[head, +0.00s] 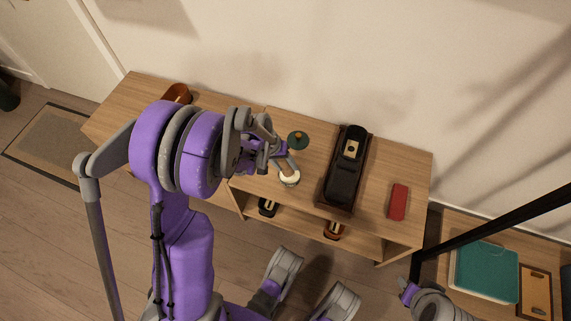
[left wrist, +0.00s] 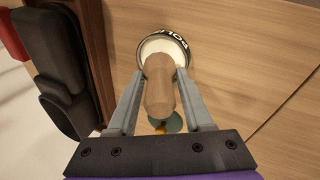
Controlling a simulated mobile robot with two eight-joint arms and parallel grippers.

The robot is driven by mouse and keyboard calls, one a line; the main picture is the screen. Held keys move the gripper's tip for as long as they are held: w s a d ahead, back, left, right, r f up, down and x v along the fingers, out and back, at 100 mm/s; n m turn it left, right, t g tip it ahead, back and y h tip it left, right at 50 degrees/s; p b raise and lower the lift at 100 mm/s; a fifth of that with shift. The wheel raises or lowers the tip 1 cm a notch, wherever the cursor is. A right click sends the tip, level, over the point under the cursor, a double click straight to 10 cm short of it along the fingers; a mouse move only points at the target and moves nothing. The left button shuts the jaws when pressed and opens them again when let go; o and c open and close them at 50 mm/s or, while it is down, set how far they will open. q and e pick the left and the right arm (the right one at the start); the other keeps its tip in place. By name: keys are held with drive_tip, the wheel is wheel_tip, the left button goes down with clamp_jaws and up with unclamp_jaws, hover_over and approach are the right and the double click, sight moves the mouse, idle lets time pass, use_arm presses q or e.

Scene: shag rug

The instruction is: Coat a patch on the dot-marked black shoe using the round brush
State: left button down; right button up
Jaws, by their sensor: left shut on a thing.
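The black shoe (head: 342,182) lies on a dark wooden stand on the cabinet top; a tan patch with a dark dot (head: 351,149) shows near its far end. My left gripper (head: 278,157) is left of the shoe, shut on the wooden handle of the round brush (left wrist: 160,88). The handle points down at an open tin of pale polish (head: 289,179), which also shows in the left wrist view (left wrist: 165,43). The brush's bristles are hidden, so I cannot tell whether they touch the polish. What may be my right gripper (head: 410,291) shows at the lower right; its jaws are unclear.
A red box (head: 398,202) lies right of the shoe. A dark green round thing (head: 297,140) lies behind the tin. An orange-brown container (head: 177,93) stands at the cabinet's left. Dark items (head: 333,231) sit on the lower shelf. A black pole (head: 500,220) crosses at right.

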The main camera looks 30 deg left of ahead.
idle(0.3)
use_arm(q)
drive_tip(key=shift+r+p, duration=2.4)
drive_tip(key=shift+r, duration=1.1)
